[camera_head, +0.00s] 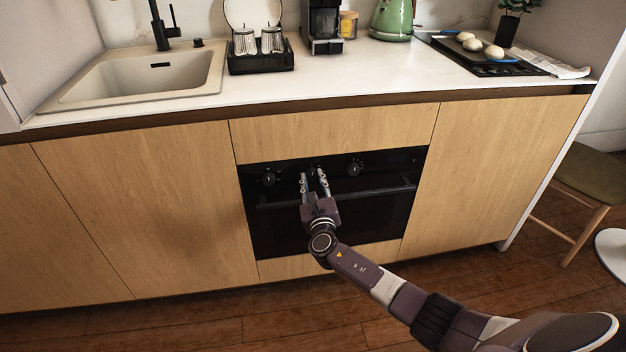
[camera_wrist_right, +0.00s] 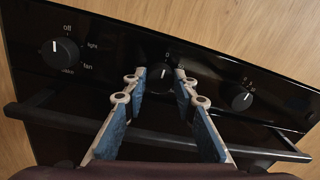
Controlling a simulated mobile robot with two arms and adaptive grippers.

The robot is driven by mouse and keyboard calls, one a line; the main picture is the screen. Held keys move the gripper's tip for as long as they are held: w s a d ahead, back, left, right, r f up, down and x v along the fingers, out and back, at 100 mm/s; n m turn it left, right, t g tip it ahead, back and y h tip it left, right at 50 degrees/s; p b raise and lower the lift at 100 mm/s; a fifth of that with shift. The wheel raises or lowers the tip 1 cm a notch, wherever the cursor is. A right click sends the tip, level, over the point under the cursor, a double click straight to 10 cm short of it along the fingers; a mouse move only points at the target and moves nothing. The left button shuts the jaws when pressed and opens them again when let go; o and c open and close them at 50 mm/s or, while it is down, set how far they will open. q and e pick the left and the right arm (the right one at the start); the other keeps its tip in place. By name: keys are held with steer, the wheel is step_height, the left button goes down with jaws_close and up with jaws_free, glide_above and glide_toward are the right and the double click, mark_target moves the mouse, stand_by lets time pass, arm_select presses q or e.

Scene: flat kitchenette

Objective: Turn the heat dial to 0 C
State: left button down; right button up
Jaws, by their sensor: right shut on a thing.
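The black oven (camera_head: 335,208) has a row of three round black dials on its front panel. My right gripper (camera_head: 314,175) reaches the panel and is shut on the middle dial (camera_wrist_right: 163,77), with one finger on each side. A "0" is printed above this dial, and its white mark points up towards it. The left dial (camera_wrist_right: 60,53) has labels for off, light, fan and bake; its mark points up. The right dial (camera_wrist_right: 242,98) is free, and its small labels are too blurred to read. My left gripper is out of view.
The oven's bar handle (camera_head: 375,192) runs across just below the dials, close under my right fingers. Wooden cabinet fronts (camera_head: 150,215) flank the oven. The counter above holds a sink (camera_head: 150,80), a dish rack (camera_head: 262,62) and a green kettle (camera_head: 392,22).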

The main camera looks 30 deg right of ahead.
steer(key=shift+f, duration=0.1)
steer(key=o, duration=1.2)
steer(key=shift+c, duration=0.2)
steer(key=v, duration=1.2)
steer(key=shift+s, duration=0.1)
